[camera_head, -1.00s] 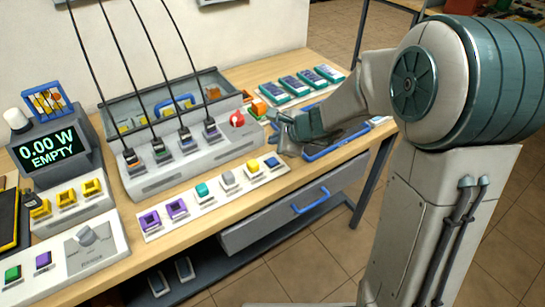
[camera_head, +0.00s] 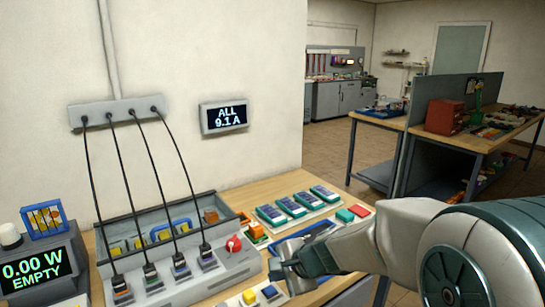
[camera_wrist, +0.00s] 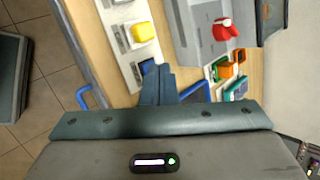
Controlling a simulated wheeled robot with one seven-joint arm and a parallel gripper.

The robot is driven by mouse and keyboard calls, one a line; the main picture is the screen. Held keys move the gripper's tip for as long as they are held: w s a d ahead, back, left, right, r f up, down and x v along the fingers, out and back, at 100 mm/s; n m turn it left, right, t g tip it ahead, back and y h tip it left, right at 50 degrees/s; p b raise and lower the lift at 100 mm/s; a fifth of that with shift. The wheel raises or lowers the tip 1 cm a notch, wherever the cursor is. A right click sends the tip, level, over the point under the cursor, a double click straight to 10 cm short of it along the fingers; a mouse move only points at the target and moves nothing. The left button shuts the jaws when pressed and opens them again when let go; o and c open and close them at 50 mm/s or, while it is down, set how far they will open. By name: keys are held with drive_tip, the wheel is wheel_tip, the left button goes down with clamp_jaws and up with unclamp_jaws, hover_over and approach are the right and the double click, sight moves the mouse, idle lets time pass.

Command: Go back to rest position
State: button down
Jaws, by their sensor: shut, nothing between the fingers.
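My gripper (camera_head: 283,268) is over the workbench (camera_head: 252,194), just right of the grey charging unit (camera_head: 225,274) with its red knob (camera_head: 234,244). In the wrist view its fingers (camera_wrist: 158,82) are together with nothing between them. They point toward the strip (camera_wrist: 118,47) holding a yellow block (camera_wrist: 144,32) and a blue block (camera_wrist: 148,68); the fingers partly cover the blue one. A blue tray (camera_head: 310,236) lies behind and partly hidden by my gripper and arm.
Teal-and-grey packs (camera_head: 290,206) stand in a row at the bench's back. Black cables hang from a wall box (camera_head: 115,112) to the charging unit. Another table (camera_head: 450,138) stands far right.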

drive_tip(key=s+d+r+n+g+h, duration=0.1)
drive_tip(key=s+d+n+h, duration=0.2)
drive_tip(key=s+d+n, duration=0.3)
drive_tip(key=s+d+r+n+g+h, duration=0.1)
drive_tip(key=s+d+n, duration=0.5)
drive_tip(key=s, duration=0.6)
drive_tip(key=d+r+h, duration=0.1)
drive_tip(key=d+h, duration=0.1)
drive_tip(key=shift+s+h, duration=0.3)
drive_tip(key=shift+s, duration=0.1)
idle(1.7)
